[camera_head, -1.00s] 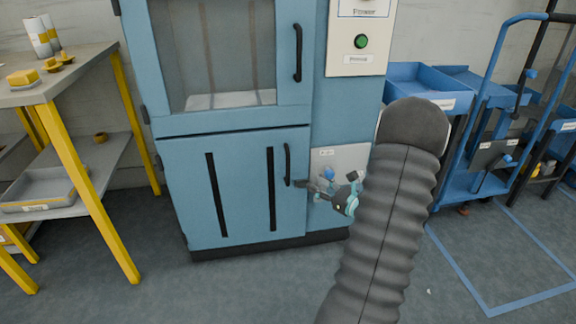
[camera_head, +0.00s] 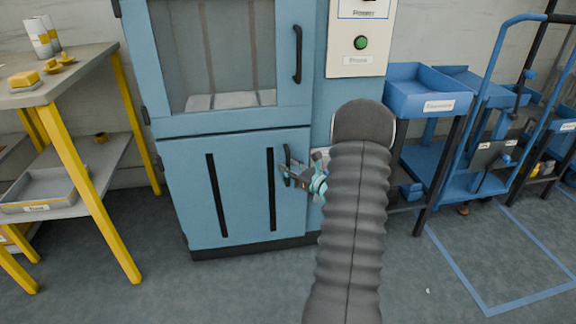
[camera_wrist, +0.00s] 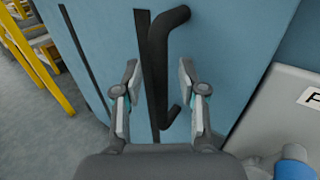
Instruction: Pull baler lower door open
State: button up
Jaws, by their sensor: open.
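The baler's lower door (camera_head: 243,195) is a blue panel with two dark vertical slots, and it looks shut. Its black bar handle (camera_head: 287,160) stands upright near the door's right edge. In the wrist view the handle (camera_wrist: 157,60) runs down between the two fingers of my gripper (camera_wrist: 161,95). The fingers are apart, one on each side of the handle, with gaps to it. In the head view my gripper (camera_head: 286,170) is at the handle, and my arm's grey sleeve hides part of the baler to its right.
The upper door (camera_head: 215,55) has a window and its own black handle (camera_head: 297,53). A control panel with a green button (camera_head: 361,42) is above right. Blue carts (camera_head: 440,100) stand at the right, a yellow-legged table (camera_head: 75,150) at the left. The floor in front is clear.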

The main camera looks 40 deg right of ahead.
jog(key=shift+w, duration=0.4)
jog(key=shift+c, duration=0.2)
grip_shut()
jog(key=shift+s+a, duration=0.1)
jog(key=shift+a, duration=0.05)
